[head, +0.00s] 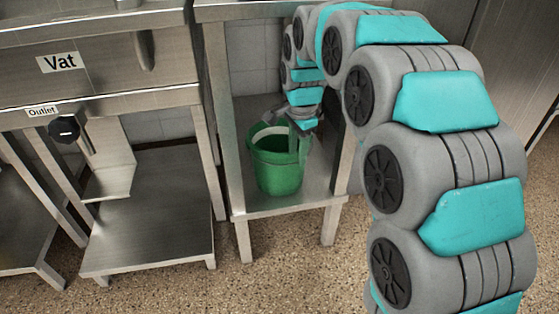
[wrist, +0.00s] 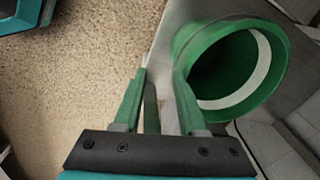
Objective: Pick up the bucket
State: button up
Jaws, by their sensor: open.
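The green bucket (head: 275,172) stands upright on the lower shelf of a steel table in the head view. A white band runs around the inside of its rim. In the wrist view the bucket (wrist: 212,42) is at the upper right, and its inside looks empty. My gripper (head: 303,145) is at the bucket's right rim in the head view. In the wrist view my gripper (wrist: 162,74) is open, and its right finger overlaps the near rim. I cannot tell whether that finger touches the bucket. Nothing is clearly held between the fingers.
The shelf (head: 290,202) sits between steel legs (head: 218,120), under a tabletop close above my arm. A steel unit labelled Vat (head: 60,62), with an outlet valve (head: 65,130), stands to the left. Speckled floor (head: 190,285) is free in front.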

aim_at(289, 174)
jog(key=shift+m, duration=0.9)
jog(key=w+f, duration=0.1)
jog(key=f, duration=0.2)
jog(key=w+a+f+b, duration=0.1)
jog(key=f, duration=0.2)
jog(key=w+a+f, duration=0.1)
jog(key=w+f, duration=0.1)
jog(key=f, duration=0.2)
jog(key=shift+f, duration=0.1)
jog(key=shift+w, duration=0.1)
grip_shut()
dwell(0.4)
